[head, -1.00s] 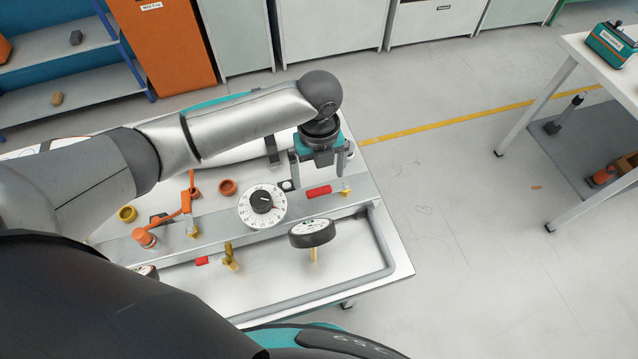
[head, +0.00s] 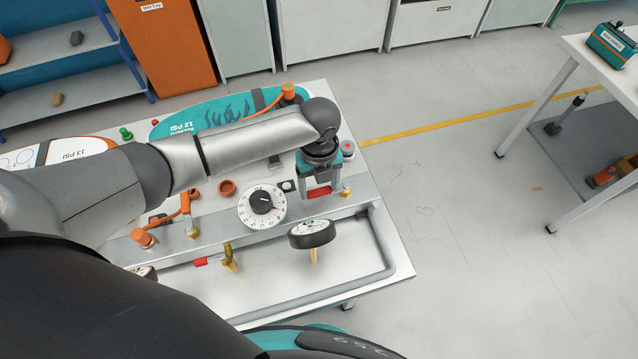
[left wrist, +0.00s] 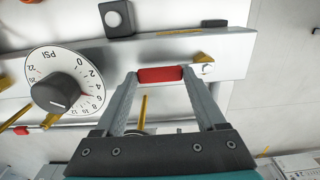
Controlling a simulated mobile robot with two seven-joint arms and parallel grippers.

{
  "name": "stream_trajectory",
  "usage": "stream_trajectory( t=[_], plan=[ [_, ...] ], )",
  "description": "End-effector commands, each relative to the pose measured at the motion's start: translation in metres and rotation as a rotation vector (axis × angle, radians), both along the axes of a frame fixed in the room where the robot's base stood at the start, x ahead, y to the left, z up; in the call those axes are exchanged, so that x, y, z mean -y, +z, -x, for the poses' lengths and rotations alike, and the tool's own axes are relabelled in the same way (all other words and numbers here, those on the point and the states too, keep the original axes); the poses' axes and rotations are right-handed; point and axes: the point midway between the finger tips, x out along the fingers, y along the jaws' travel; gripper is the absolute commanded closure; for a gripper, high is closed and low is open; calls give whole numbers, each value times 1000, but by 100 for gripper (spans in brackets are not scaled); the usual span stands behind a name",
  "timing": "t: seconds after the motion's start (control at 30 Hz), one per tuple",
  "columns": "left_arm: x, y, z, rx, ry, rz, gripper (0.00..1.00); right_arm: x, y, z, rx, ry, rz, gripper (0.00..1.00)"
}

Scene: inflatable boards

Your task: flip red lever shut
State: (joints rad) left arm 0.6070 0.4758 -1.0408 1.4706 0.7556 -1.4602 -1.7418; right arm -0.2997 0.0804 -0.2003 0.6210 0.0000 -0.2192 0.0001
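The red-handled lever (head: 319,193) is on the silver bar at the right end of the table-top rig. Its red grip also shows in the left wrist view (left wrist: 160,75), with a yellow piece to its right, and lies along the bar. My left gripper (head: 320,195) points down over it. In the left wrist view its fingers (left wrist: 159,78) stand at the two ends of the red grip, which fills the gap between them. They look closed onto it, though contact is hard to see. My right gripper is not in view.
A white dial (head: 262,207) with a dark knob sits left of the lever. A round black gauge (head: 312,234) stands in front. Another red grip (head: 201,261) and an orange handle (head: 168,220) are farther left. A teal board (head: 205,115) lies behind my arm.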

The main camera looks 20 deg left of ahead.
Motion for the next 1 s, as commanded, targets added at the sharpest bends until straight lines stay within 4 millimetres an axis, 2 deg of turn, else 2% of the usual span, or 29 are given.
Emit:
stream_trajectory(
  t=[0.07,0.6,1.0],
  plan=[
    [0,0,0,-1,0,-1,40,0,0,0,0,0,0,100],
    [-1,0,0,-1,1,-2,100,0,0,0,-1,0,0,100],
    [-3,0,-1,-1,-2,-3,100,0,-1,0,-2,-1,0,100]
  ],
)
